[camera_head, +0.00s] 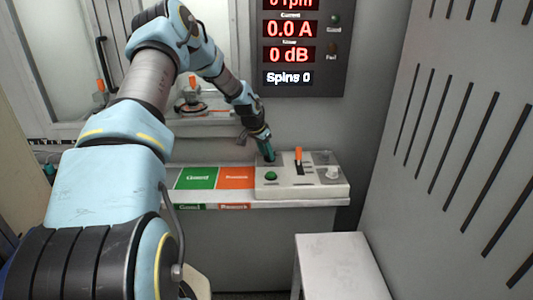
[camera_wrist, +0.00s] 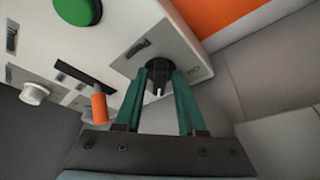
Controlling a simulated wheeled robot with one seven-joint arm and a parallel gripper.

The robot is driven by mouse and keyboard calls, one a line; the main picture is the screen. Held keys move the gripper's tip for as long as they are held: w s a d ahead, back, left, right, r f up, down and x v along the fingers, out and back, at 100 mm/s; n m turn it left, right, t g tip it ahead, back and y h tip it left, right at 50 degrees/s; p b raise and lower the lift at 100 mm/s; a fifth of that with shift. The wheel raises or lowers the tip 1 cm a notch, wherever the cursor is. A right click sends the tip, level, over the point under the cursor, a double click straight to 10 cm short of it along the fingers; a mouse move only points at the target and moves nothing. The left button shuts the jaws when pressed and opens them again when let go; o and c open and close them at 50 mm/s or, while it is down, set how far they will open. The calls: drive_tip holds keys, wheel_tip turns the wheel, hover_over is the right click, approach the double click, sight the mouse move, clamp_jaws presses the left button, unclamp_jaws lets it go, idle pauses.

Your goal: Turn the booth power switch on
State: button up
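The power switch looks to be the black rotary knob (camera_wrist: 159,74) with a white pointer mark, on a corner of the pale control box (camera_head: 300,190). Small lettering beside it in the wrist view is too blurred to read. My gripper (camera_wrist: 164,76) has its two teal fingers apart, one on each side of the knob, with the tips at its base. I cannot tell whether they touch it. In the head view my gripper (camera_head: 267,155) points down at the box's back left corner and hides the knob.
The box also carries a green button (camera_head: 271,176), an orange-handled lever (camera_head: 298,155) and a white knob (camera_head: 333,173). Green (camera_head: 197,178) and orange (camera_head: 237,178) pads lie left of it. A display panel (camera_head: 303,50) hangs above. A slotted wall (camera_head: 450,150) stands right.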

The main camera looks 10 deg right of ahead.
drive_tip(key=shift+o, duration=0.7)
drive_tip(key=b+v, duration=0.2)
drive_tip(key=v, duration=0.8)
drive_tip(key=shift+a+r+b, duration=0.2)
drive_tip(key=shift+r+b, duration=0.1)
drive_tip(key=shift+r, duration=0.05)
drive_tip(key=shift+s, duration=0.15)
